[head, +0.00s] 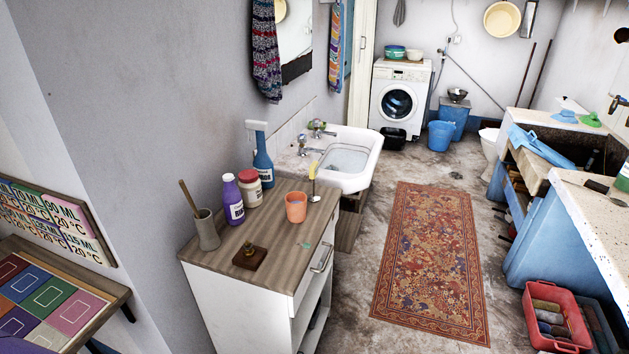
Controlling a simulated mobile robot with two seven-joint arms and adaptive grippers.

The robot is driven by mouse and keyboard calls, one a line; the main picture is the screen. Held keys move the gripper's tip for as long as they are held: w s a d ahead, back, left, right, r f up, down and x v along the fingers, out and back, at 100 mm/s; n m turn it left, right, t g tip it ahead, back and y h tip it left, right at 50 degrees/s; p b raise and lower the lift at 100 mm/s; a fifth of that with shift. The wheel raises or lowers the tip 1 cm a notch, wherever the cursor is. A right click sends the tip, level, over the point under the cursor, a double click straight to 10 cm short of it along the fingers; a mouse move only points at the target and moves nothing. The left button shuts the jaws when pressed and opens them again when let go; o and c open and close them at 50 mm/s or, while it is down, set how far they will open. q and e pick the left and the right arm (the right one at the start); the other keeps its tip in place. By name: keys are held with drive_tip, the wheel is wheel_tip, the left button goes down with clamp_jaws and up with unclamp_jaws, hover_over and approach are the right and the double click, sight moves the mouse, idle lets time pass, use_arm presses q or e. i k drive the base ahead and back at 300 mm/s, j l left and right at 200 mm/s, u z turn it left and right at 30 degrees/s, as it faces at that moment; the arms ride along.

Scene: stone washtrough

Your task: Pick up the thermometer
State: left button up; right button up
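I cannot make out a thermometer for certain in the head view. A slim upright item with a yellow top (312,172) stands at the back right corner of the wood-topped cabinet (290,262), near the sink; it is too small to tell what it is. Neither of my grippers is in view.
The patterned rug (430,260) is clear.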

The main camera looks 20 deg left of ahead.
sight(313, 198)
drive_tip(key=u, duration=0.7)
drive_tip(key=i+l+u, duration=0.3)
drive_tip(key=u, duration=0.2)
drive_tip(key=i+l+u, duration=0.25)
drive_tip(key=l+u, duration=0.2)
